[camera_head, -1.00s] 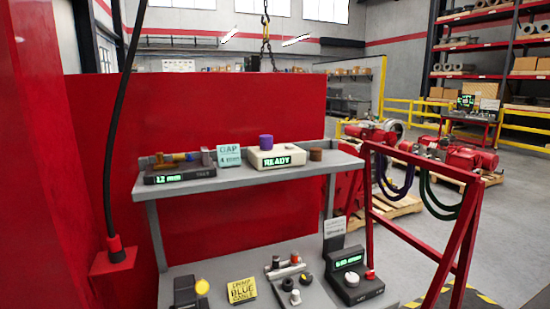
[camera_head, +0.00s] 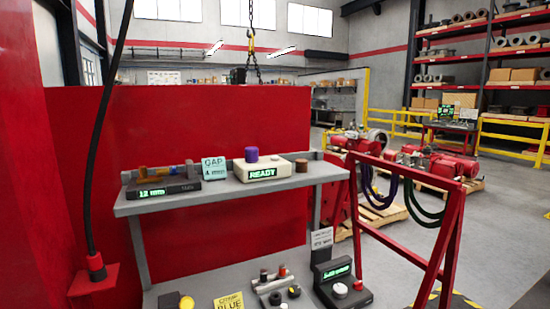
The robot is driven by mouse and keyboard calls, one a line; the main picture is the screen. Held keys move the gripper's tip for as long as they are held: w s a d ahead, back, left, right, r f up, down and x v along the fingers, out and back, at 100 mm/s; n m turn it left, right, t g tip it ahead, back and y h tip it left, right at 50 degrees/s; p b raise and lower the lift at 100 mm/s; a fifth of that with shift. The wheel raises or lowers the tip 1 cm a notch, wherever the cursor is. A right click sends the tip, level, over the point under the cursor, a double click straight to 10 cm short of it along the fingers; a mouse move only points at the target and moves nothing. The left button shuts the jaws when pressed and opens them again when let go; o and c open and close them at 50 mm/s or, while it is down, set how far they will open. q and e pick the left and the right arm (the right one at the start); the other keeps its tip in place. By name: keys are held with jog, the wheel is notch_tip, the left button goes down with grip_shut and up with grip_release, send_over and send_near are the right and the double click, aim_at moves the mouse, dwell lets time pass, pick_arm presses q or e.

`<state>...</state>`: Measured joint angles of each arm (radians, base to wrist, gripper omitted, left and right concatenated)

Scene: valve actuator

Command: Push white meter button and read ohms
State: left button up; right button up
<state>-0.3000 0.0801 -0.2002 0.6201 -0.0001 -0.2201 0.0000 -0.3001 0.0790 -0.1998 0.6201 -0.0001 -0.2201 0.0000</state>
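A white meter (camera_head: 268,170) sits on the upper grey shelf, with a green display reading READY. A purple knob-like cylinder (camera_head: 251,154) stands on or behind its top; I cannot tell which. A dark meter (camera_head: 343,285) sits on the lower shelf with a lit green display too small to read. It has a round white button (camera_head: 340,291) and a small red knob (camera_head: 358,285). No ohm value is readable. Neither of my grippers is in view.
A dark gauge (camera_head: 160,191) reading 12 mm and a GAP 4 mm card (camera_head: 214,168) share the upper shelf (camera_head: 220,191). A yellow card (camera_head: 228,302) and small parts lie below. A black cable (camera_head: 101,130) hangs at left. A red frame (camera_head: 449,245) stands right.

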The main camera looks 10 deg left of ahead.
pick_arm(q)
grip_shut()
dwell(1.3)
